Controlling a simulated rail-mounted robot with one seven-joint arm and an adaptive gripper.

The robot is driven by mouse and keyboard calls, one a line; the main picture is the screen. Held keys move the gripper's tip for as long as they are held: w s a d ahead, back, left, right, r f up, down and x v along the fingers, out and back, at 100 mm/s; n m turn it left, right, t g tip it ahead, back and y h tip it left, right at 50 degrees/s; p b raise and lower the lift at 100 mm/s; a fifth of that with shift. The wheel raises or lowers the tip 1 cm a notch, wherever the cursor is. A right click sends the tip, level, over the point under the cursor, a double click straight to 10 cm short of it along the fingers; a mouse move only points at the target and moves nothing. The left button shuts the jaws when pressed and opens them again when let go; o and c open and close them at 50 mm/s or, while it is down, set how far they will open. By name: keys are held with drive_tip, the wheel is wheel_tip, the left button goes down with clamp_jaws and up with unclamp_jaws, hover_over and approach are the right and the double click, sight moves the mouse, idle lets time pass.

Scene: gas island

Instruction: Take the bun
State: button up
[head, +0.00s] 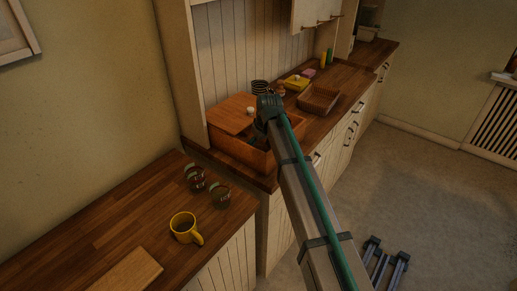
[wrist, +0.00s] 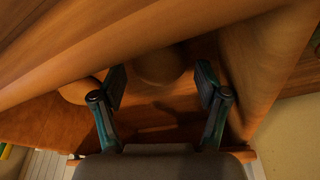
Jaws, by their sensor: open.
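A round brown bun (wrist: 158,66) lies inside a wooden box, seen in the wrist view just beyond and between my fingertips. A second rounded brown thing, likely another bun (wrist: 80,92), lies to the left of my left finger. My gripper (wrist: 161,74) is open, with its fingers apart and no visible grip on the bun. In the head view the wooden box (head: 229,148) stands on the counter with its lid (head: 231,113) raised at the back. My arm reaches down into the box there and hides its contents.
The box walls lie close around my gripper. A wicker basket (head: 319,98), a yellow item (head: 296,83) and dark stacked dishes (head: 260,87) stand beyond the box. On the nearer counter are a yellow mug (head: 183,226), several jars (head: 196,180) and a cutting board (head: 128,271).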

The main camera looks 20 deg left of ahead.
drive_tip(key=shift+x, duration=0.75)
drive_tip(key=c, duration=0.9)
